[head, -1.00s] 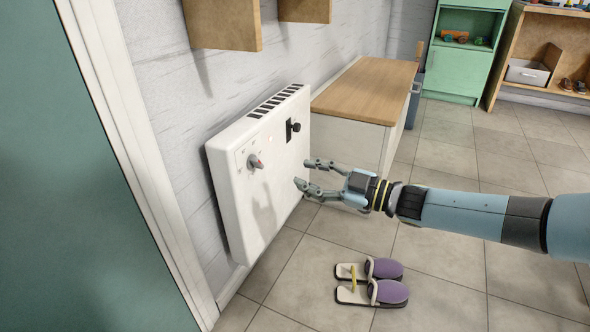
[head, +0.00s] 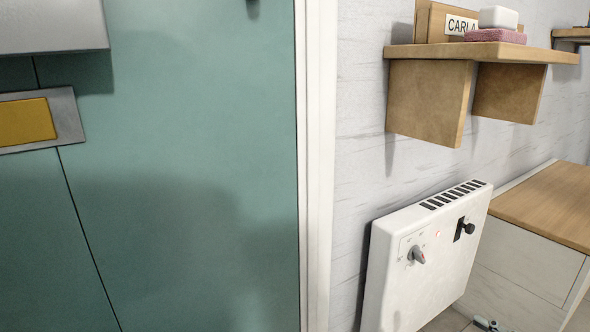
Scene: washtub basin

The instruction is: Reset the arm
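Only a small tip of my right gripper (head: 487,323) shows at the bottom edge, below and to the right of the white wall heater (head: 405,285). The rest of that gripper and its arm are out of the picture, so I cannot tell whether it is open or shut. My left gripper is not in view. The visible gripper tip appears apart from the knobs.
A teal door (head: 190,180) with a white frame (head: 318,160) fills the left. A wood-topped cabinet (head: 550,200) stands at the right.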

